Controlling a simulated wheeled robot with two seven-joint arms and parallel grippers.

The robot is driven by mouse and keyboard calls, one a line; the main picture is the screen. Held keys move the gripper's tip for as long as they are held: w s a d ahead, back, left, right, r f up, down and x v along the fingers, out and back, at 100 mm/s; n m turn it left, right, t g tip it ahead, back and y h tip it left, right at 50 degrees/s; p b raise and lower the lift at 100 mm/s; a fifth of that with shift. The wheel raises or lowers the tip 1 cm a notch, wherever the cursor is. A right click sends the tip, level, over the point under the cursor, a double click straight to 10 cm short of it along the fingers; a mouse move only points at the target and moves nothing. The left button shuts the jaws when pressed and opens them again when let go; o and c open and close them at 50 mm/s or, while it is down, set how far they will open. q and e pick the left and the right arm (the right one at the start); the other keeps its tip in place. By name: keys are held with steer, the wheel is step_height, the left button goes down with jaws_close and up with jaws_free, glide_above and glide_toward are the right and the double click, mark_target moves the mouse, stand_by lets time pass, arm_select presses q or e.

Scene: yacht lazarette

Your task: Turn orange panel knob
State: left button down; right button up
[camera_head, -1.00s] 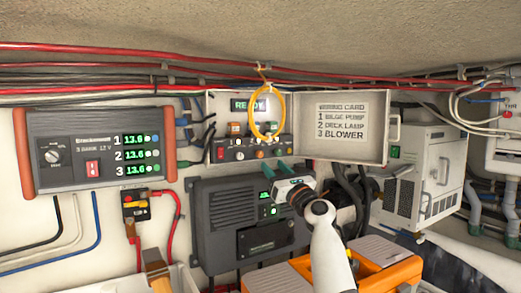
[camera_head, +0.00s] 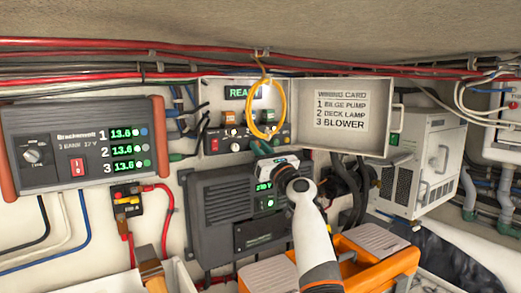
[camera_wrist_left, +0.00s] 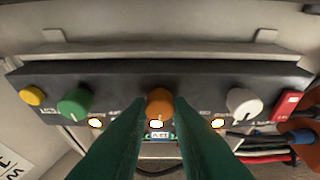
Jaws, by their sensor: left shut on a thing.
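The orange knob (camera_wrist_left: 159,97) sits in the middle of a dark panel strip (camera_wrist_left: 110,78), between a green knob (camera_wrist_left: 76,103) and a white knob (camera_wrist_left: 244,103) in the left wrist view. My left gripper (camera_wrist_left: 160,108) has its two green fingers on either side of the orange knob, shut on it. In the head view, my left gripper (camera_head: 262,149) reaches up to the lower edge of the open panel box (camera_head: 207,92). There the fingers and a yellow cable loop make the orange knob hard to see. My right gripper is not in view.
The yellow loop (camera_head: 282,108) hangs in front of the panel box. Its open door (camera_head: 372,140) carries a wiring card. A dark grey unit (camera_head: 212,210) is below, a battery charger (camera_head: 60,120) at left, and an orange toolbox (camera_head: 395,268) at bottom right.

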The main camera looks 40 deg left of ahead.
arm_select(q)
steer(key=shift+w+r+n+g+h+b, duration=0.1)
steer(key=shift+n+g+b, duration=0.95)
steer(key=shift+n+b, duration=0.95)
steer(key=shift+w+f+n+g+h+b, duration=0.1)
steer(key=shift+n+g+b, duration=0.9)
steer(key=shift+n+b, duration=0.95)
steer(key=shift+r+n+g+h+b, duration=0.1)
steer(key=shift+n+g+b, duration=1.2)
steer(key=shift+n, duration=1.05)
steer(key=shift+t, duration=0.25)
steer(key=c, duration=1.6)
jaws_free()
steer(key=o, duration=0.3)
steer(key=shift+w+a, duration=0.1)
